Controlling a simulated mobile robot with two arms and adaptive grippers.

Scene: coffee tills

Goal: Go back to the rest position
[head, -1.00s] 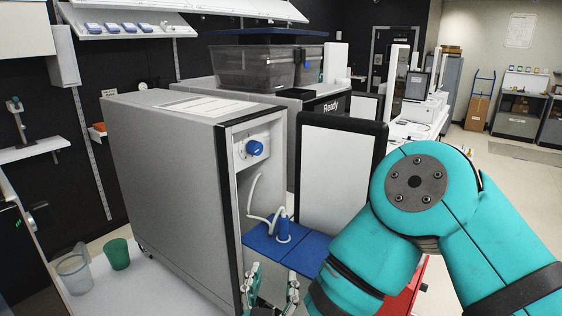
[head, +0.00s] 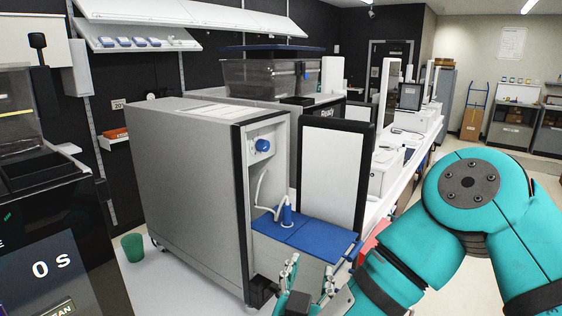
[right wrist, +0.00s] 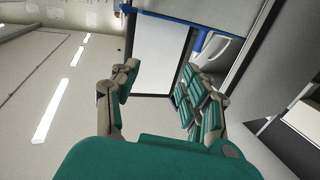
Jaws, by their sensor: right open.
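My right gripper (head: 308,282) is low in the middle of the head view, in front of the large grey machine (head: 185,185). Its fingers stand apart with nothing between them. In the right wrist view the gripper (right wrist: 155,95) also shows open and empty, with the machine's open door panel (right wrist: 160,55) beyond it. In the head view that door (head: 331,178) stands open, and a blue shelf (head: 320,236) with a blue-capped hose fitting (head: 287,217) juts from the machine's front. My left gripper is not in view.
A green cup (head: 132,247) stands on the white counter (head: 175,290) left of the machine. A dark machine with a screen (head: 50,275) is at the far left. Grey bins (head: 262,78) sit behind. Open floor (head: 480,285) lies at the right.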

